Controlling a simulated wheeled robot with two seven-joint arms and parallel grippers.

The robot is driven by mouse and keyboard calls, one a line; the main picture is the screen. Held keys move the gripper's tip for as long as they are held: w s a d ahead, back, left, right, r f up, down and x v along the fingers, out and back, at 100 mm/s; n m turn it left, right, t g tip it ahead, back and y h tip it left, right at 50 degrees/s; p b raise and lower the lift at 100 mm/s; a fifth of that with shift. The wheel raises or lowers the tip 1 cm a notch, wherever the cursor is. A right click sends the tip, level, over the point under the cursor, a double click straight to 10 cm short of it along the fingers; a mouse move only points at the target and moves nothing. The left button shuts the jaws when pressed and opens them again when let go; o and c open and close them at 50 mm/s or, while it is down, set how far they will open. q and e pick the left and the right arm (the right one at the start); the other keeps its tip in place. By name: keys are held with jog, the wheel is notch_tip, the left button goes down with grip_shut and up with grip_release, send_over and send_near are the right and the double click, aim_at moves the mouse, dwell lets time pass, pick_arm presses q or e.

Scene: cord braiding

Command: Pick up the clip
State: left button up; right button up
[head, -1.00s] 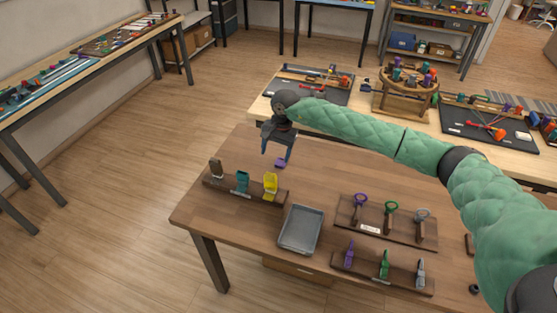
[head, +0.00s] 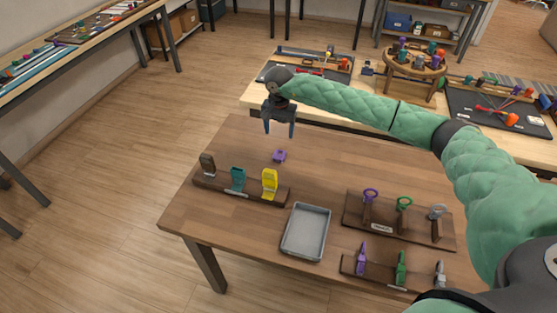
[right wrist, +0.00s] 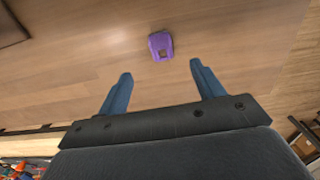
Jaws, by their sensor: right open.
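A small purple clip (head: 279,156) lies on the brown wooden table (head: 350,160), behind the rack with the yellow piece. It also shows in the right wrist view (right wrist: 161,46), ahead of the fingertips and roughly centred between them. My right gripper (head: 279,132) is open and empty, pointing down above the table and a little behind the clip. Its two blue fingers also show in the right wrist view (right wrist: 160,70), apart from the clip. My left gripper is not in the head view.
A rack (head: 225,191) holds a dark, a teal and a yellow piece in front of the clip. A grey tray (head: 287,235) stands nearer. Two more racks at right hold rings (head: 371,193) and upright clips (head: 362,254). The table around the clip is clear.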

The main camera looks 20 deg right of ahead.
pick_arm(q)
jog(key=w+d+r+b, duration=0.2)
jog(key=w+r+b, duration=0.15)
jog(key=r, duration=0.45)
pick_arm(e)
send_over(279, 155)
jog(key=f, duration=0.4)
jog(key=shift+s+f, duration=0.1)
jog(key=shift+s, duration=0.15)
jog(key=shift+f+p, duration=0.15)
jog(key=shift+p, duration=0.15)
jog(key=shift+f+p, duration=0.6)
jog(key=shift+f, duration=0.6)
jog(key=f+p, duration=0.1)
jog(key=f, duration=0.1)
jog(key=f+p, duration=0.1)
jog(key=shift+w+f+p, duration=0.2)
jog(key=shift+f+p, duration=0.15)
jog(key=shift+p, duration=0.05)
jog(key=shift+f, duration=0.6)
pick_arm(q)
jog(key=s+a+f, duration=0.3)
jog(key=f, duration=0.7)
pick_arm(e)
jog(key=c, duration=1.1)
